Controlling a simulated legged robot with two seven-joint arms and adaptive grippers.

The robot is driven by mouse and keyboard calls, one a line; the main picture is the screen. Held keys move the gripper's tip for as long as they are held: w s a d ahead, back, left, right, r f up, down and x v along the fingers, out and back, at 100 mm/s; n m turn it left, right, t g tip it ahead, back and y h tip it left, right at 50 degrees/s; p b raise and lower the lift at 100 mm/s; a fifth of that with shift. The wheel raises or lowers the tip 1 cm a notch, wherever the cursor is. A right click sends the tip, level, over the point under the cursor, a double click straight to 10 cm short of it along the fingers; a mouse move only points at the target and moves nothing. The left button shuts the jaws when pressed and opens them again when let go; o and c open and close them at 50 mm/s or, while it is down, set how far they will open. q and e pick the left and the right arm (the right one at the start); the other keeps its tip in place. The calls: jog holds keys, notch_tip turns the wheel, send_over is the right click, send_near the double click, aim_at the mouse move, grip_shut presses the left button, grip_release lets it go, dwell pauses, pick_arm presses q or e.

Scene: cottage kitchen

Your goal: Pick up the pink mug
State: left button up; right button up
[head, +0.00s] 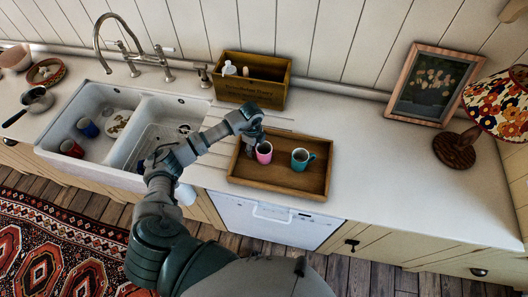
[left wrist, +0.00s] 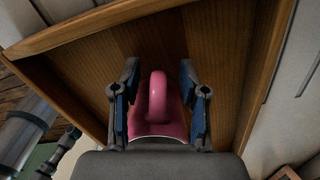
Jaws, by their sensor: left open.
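The pink mug (head: 264,152) stands in a wooden tray (head: 282,183) on the counter. My left gripper (head: 254,140) is at the mug, reaching down over the tray from the left. In the left wrist view the pink mug (left wrist: 158,110) lies between the two open fingers of my left gripper (left wrist: 160,105), with its handle in the middle. A small gap shows beside the mug at each finger. A teal mug (head: 301,159) stands in the tray just right of the pink one. My right gripper is not in view.
A wooden box (head: 250,90) with bottles stands behind the tray. A white double sink (head: 125,125) holding a blue cup (head: 88,127) and a red cup (head: 71,148) is to the left. A framed picture (head: 434,85) and a flowered lamp (head: 498,105) stand right. The counter right of the tray is clear.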

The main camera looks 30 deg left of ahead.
pick_arm(q)
jog(key=shift+a+f, duration=0.1)
jog(key=shift+a, duration=0.15)
jog(key=shift+c, duration=0.9)
jog(key=shift+a, duration=0.25)
grip_shut()
jog(key=shift+d, duration=0.1)
jog(key=shift+d, duration=0.25)
jog(key=shift+a+r+b, duration=0.15)
jog(key=shift+r+b, duration=0.15)
jog(key=shift+r, duration=0.55)
jog(key=shift+a+r+b, duration=0.1)
jog(key=shift+r+b, duration=0.15)
jog(key=shift+r, duration=0.6)
jog(key=s+d, duration=0.2)
jog(key=s, duration=0.2)
jog(key=s+d+r+b, duration=0.1)
jog(key=s+d, duration=0.1)
jog(key=s, duration=0.3)
jog(key=s+d+b, duration=0.1)
jog(key=s+d, duration=0.2)
jog(key=s, duration=0.2)
jog(key=shift+s+r, duration=0.2)
jog(key=shift+r, duration=0.15)
